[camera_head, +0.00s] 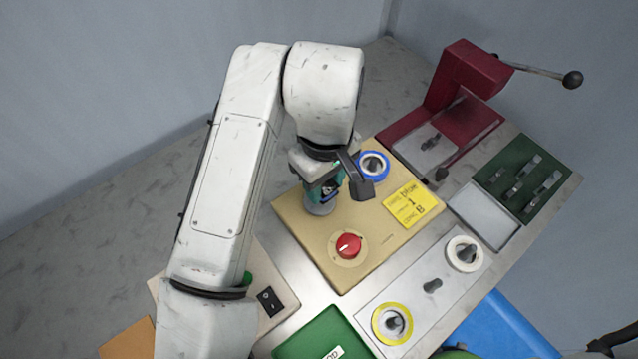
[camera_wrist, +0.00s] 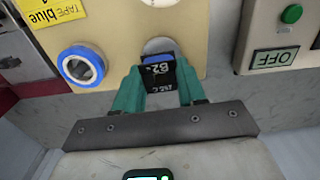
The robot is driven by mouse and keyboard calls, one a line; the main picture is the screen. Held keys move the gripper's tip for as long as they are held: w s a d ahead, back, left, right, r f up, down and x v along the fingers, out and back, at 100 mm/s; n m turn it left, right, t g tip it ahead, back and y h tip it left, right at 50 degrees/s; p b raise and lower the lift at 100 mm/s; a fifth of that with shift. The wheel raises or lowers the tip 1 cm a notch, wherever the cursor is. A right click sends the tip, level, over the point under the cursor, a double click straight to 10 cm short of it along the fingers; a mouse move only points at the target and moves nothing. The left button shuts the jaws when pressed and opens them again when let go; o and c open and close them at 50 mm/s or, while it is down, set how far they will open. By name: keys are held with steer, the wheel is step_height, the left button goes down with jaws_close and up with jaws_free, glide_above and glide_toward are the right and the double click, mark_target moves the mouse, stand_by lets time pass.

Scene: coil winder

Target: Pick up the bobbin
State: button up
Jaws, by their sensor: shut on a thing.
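The bobbin (camera_wrist: 158,72) is dark with white printed marks that begin "B2" and a blue edge. In the wrist view it stands between the two green fingers of my gripper (camera_wrist: 158,88), which is shut on it. It is at a grey round part (camera_wrist: 157,46) of the beige winder board (camera_wrist: 125,25); I cannot tell whether it still touches that part. In the head view my gripper (camera_head: 326,187) is low over the board (camera_head: 300,225), and my wrist hides most of the bobbin.
A blue tape roll (camera_head: 374,165) and a yellow card (camera_head: 410,203) are to the right, a red knob (camera_head: 348,246) in front. A red lever press (camera_head: 465,90) stands at the back right. White (camera_head: 465,253) and yellow (camera_head: 393,322) tape rolls and a green bin (camera_head: 320,338) are nearer.

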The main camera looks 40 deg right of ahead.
steer(key=s+r, duration=0.8)
steer(key=s, duration=0.4)
steer(key=shift+s+a+r+p, duration=0.15)
steer(key=shift+s+p, duration=0.2)
steer(key=shift+p, duration=0.1)
